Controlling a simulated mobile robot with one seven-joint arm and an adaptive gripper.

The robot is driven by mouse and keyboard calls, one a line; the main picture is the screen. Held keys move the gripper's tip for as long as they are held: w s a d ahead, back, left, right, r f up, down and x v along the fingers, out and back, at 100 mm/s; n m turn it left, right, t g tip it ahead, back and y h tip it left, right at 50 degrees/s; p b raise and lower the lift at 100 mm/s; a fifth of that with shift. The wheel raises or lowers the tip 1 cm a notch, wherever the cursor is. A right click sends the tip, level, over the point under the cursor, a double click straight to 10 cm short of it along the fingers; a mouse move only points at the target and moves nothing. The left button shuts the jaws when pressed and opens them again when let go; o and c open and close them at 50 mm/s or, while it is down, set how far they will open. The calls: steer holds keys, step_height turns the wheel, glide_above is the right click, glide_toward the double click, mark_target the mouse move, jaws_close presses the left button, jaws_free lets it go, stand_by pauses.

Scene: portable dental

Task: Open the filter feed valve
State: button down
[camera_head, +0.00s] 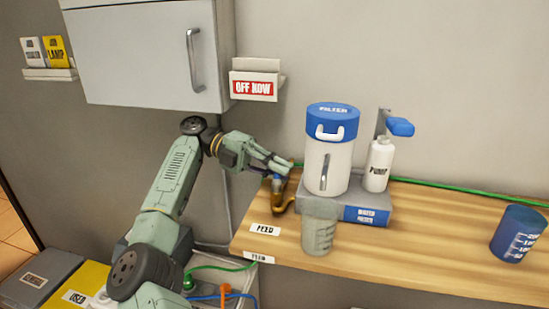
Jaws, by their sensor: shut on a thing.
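The filter feed valve (281,203) is a small brass fitting at the left of the water filter's grey base, near the wooden counter's left end. A small dark blue part, seemingly its handle, shows at its top. My gripper (284,170) reaches in from the left and is shut on the valve's handle. The fingers partly hide the handle, so its exact angle is unclear. The water filter (327,165) is a white canister with a blue lid. A label reading FEED (265,229) lies in front of the valve.
A blue cup (518,234) is far right; the counter between is clear. A wall cabinet (145,55) hangs above my arm.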

steer(key=shift+d+m+g+y+p, duration=0.15)
steer(key=shift+m+g+y+p, duration=0.15)
steer(key=shift+g, duration=0.1)
steer(key=c, duration=1.6)
jaws_free()
steer(key=shift+f, duration=0.1)
